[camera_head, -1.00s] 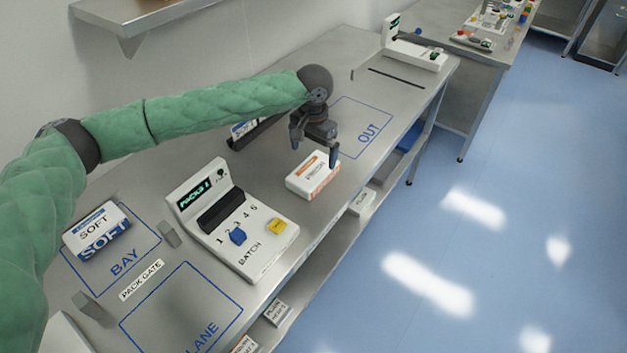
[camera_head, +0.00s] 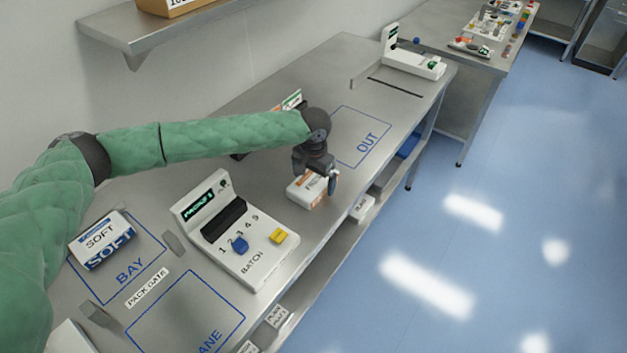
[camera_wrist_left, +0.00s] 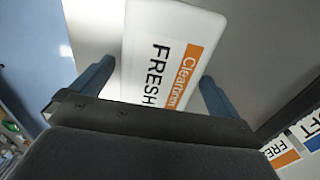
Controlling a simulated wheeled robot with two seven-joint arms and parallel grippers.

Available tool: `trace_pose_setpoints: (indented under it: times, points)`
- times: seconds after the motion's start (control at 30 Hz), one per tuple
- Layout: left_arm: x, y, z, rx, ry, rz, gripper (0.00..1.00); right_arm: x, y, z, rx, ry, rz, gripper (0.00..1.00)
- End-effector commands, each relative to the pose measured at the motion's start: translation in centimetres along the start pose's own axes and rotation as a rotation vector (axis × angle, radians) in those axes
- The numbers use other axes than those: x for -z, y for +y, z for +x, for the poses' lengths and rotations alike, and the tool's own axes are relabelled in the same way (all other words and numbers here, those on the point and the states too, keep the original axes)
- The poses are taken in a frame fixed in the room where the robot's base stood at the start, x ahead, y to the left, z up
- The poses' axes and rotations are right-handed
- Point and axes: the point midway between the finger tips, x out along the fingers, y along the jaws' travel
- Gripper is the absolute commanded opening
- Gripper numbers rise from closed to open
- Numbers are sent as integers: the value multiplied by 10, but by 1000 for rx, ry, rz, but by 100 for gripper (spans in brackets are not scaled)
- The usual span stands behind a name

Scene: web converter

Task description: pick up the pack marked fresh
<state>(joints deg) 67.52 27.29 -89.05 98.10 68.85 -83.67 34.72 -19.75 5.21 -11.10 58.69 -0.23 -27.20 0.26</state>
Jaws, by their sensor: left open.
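The pack marked fresh (camera_head: 301,194) is white with an orange band and lies on the metal bench, right of the batch device. In the left wrist view the pack (camera_wrist_left: 163,50) shows its "FRESH" lettering between the two fingers. My left gripper (camera_head: 325,184) is over the pack with its fingers pointing down. It also shows in the left wrist view (camera_wrist_left: 157,88), open, one finger on each side of the pack. A gap shows at the left finger; the right finger is close to the pack, and I cannot tell if it touches. My right gripper is not in view.
The batch device (camera_head: 236,232) with blue and yellow buttons stands to the left. A blue-and-white SOFT pack (camera_head: 101,239) sits in the bay. The outlined OUT area (camera_head: 360,138) is clear. A shelf (camera_head: 150,38) hangs on the wall.

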Motion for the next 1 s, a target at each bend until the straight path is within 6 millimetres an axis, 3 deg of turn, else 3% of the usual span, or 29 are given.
trace_pose_setpoints:
  times: [0.37,0.6,0.63,1.0]
  points:
    - [0,0,7,1,1,0,100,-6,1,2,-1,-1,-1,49]
    - [0,0,7,0,0,1,53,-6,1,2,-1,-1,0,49]
    - [0,0,7,0,1,1,50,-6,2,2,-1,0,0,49]
    - [1,0,2,0,2,1,50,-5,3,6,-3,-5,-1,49]
